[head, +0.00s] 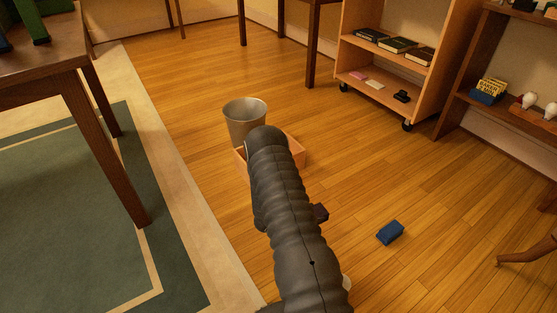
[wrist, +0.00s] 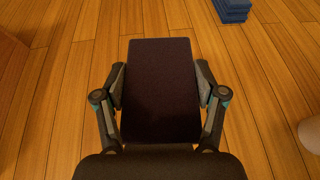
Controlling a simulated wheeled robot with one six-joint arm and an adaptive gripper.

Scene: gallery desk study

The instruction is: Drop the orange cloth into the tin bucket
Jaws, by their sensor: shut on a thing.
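My gripper (wrist: 160,88) is shut on a dark maroon, flat, block-like thing (wrist: 162,65), possibly a folded cloth, with a finger on each side of it. A dark edge of the held thing (head: 320,212) shows beside my arm in the head view, where the gripper itself is hidden. The tin bucket (head: 240,122) stands upright on the floor, beyond my arm. I see no orange cloth in either view. The bucket's inside is only partly visible.
An orange-brown open box (head: 297,150) is at the bucket's foot, partly behind my arm. A blue folded cloth (head: 390,232) lies on the floor at right and shows in the wrist view (wrist: 232,10). A table (head: 70,50) stands left, a wheeled shelf (head: 385,75) at back right.

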